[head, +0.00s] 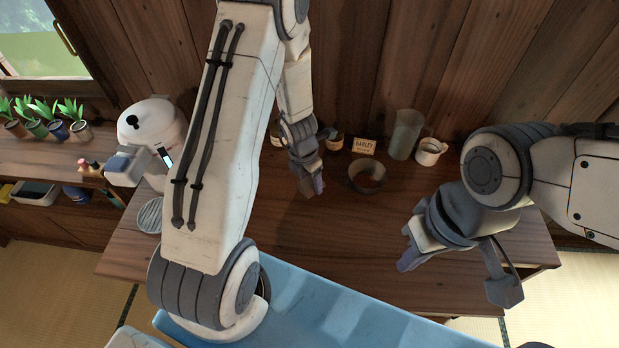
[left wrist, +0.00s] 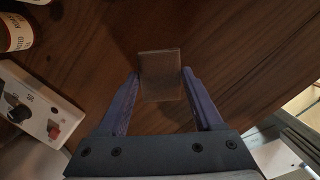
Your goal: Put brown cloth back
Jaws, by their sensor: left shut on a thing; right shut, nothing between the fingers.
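My left gripper (head: 313,187) is shut on the brown cloth. In the left wrist view the brown cloth (left wrist: 160,72) is a small, flat, brownish piece between the purple-grey fingers (left wrist: 163,98), over the dark wooden table. I cannot tell from this view whether it touches the table. In the head view the cloth cannot be made out at the fingertips. My right gripper (head: 405,261) is shut and empty, over the right part of the table.
On the wooden table (head: 390,213) stand a dark round bowl (head: 367,178), a glass (head: 405,135), a white cup (head: 429,152) and a labelled card (head: 364,146). A white machine (head: 153,128) stands at the left. The left wrist view shows a labelled bottle (left wrist: 16,33) and a knobbed white device (left wrist: 35,108).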

